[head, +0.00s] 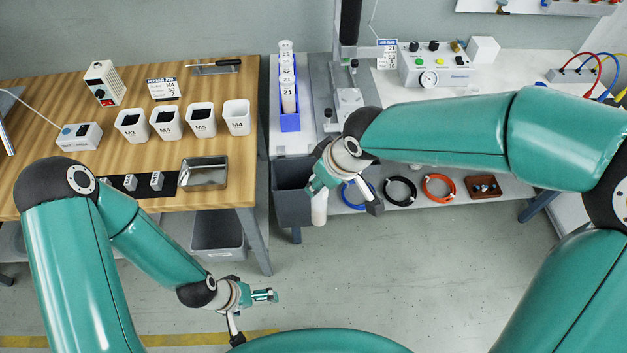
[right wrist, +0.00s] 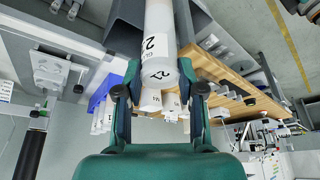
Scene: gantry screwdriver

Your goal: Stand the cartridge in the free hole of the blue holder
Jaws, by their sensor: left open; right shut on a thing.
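The blue holder (head: 290,123) stands at the left end of the grey-white bench in the head view, with white cartridges (head: 289,100) upright in a row. Which hole is free cannot be made out. My right gripper (head: 320,184) is shut on a white cartridge (head: 319,208), held roughly upright in front of the bench, to the right of and nearer than the holder. In the right wrist view this labelled cartridge (right wrist: 160,35) lies between both fingers. The blue holder (right wrist: 106,84) shows behind the left finger there. My left gripper (head: 262,296) is open and empty, low over the floor.
A dark grey bin (head: 291,209) hangs at the bench front beside the held cartridge. A black upright gantry post (head: 350,25) stands right of the holder. The wooden table (head: 245,170) at left carries white cups and a metal tray. Coiled cables lie on the lower shelf.

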